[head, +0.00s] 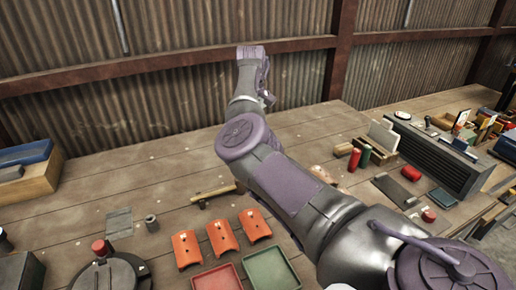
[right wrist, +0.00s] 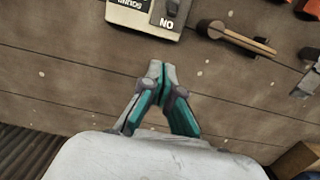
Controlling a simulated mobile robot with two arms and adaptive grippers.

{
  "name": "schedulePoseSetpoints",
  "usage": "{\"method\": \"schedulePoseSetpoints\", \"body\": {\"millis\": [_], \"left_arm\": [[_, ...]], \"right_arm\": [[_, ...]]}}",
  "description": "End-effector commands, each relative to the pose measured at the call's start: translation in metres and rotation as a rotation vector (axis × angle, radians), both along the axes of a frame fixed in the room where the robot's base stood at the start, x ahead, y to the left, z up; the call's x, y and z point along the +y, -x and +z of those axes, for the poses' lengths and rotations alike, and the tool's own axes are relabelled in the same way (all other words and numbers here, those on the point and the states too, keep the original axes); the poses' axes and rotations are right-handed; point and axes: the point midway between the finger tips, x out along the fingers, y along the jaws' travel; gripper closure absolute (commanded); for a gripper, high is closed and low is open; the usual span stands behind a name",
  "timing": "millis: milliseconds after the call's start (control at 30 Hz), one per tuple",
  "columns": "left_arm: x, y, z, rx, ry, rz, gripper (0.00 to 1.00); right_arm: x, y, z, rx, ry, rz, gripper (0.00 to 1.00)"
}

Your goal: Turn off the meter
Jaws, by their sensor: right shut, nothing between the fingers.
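The meter (right wrist: 146,14) shows at the top of the right wrist view, cut off by the frame edge. It is a pale box with a dark switch panel (right wrist: 170,10), a label that reads as upside-down "ON", and another dark label beside it. The switch position is cut off. My right gripper (right wrist: 161,68) has its teal-and-grey fingers together and empty, over bare wood a short way from the meter's edge in the picture, apart from it. In the head view my right arm covers this area, and I cannot make out the meter or the fingertips. My left gripper is not in view.
A hammer-like tool (right wrist: 237,38) lies right of the meter in the wrist view. In the head view, orange parts (head: 221,237), a red tray (head: 218,278) and a green tray (head: 270,270) lie in front. The right side is crowded. A corrugated wall (head: 170,105) stands behind.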

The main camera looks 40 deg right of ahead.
Motion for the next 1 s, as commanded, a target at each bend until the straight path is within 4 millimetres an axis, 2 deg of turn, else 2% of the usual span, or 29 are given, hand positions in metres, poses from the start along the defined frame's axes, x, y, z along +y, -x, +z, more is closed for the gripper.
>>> {"method": "schedulePoseSetpoints", "body": {"millis": [167,500,567,800,1000], "left_arm": [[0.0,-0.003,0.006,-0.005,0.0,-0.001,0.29],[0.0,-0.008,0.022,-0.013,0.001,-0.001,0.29],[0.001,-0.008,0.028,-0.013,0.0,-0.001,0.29],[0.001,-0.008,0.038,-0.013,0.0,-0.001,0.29],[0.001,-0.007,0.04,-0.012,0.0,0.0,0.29]], "right_arm": [[0.002,0.003,-0.026,0.004,-0.002,-0.001,1.0],[0.004,0.011,-0.095,0.002,-0.002,0.0,1.0],[0.007,0.017,-0.087,-0.001,0.001,-0.003,1.0],[0.013,0.037,-0.079,-0.001,0.0,0.0,1.0],[0.014,0.044,-0.077,0.0,0.0,0.0,1.0]]}}
